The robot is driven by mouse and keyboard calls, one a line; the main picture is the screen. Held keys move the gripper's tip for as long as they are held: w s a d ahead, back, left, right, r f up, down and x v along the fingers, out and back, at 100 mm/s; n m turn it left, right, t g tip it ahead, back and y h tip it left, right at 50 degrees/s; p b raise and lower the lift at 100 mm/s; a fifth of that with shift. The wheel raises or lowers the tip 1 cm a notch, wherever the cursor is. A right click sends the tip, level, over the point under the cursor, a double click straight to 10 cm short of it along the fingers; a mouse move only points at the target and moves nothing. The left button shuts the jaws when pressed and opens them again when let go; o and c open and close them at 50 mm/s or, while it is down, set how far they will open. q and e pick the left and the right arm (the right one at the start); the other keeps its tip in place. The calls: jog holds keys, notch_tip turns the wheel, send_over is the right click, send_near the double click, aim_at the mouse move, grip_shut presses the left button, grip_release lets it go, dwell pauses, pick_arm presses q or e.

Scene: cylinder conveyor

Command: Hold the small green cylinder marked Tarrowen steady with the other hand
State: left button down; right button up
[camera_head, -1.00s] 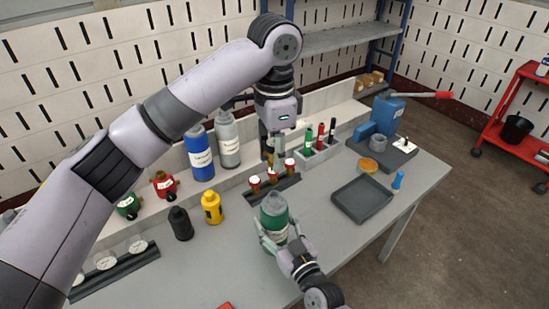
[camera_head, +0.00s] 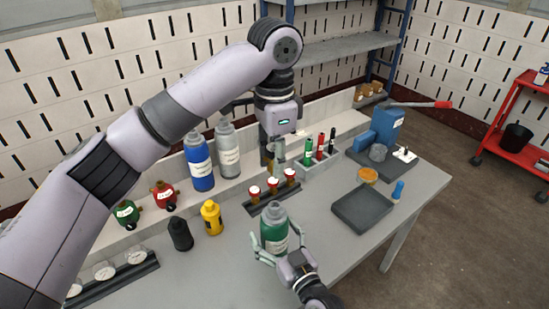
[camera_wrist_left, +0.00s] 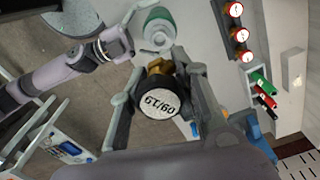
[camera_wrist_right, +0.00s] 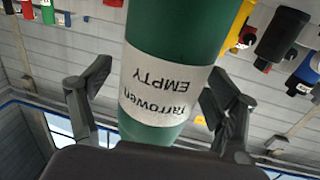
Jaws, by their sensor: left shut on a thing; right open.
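The small green cylinder (camera_head: 274,233) stands on the table, its white label reading "Tarrowen EMPTY" in the right wrist view (camera_wrist_right: 165,85). My right gripper (camera_wrist_right: 150,97) is open, with one finger on each side of the cylinder low on its body. In the head view the right gripper (camera_head: 279,240) reaches it from the front. My left gripper (camera_head: 273,158) is higher, behind the cylinder. In the left wrist view it is shut on a brass fitting with a black knob (camera_wrist_left: 160,95) whose white face reads "09/19". The green cylinder (camera_wrist_left: 158,28) is beyond the fitting, apart from it.
A rack of red-rimmed, white-faced fittings (camera_head: 271,187) stands just behind the cylinder. A grey tray (camera_head: 362,210) lies to the right. Blue (camera_head: 199,165) and silver (camera_head: 228,152) cylinders stand at the back.

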jog(key=shift+s, duration=0.1)
jog(key=v, duration=1.2)
pick_arm(q)
jog(key=shift+r+p, duration=0.4)
jog(key=shift+p, duration=0.1)
notch_tip(320, 180, up, 4)
jog(key=p, duration=0.5)
jog(key=shift+r+p, duration=0.2)
jog(key=shift+p, duration=0.1)
jog(key=shift+f, duration=0.1)
pick_arm(e)
notch_tip(320, 180, up, 6)
jog(key=shift+r, duration=0.1)
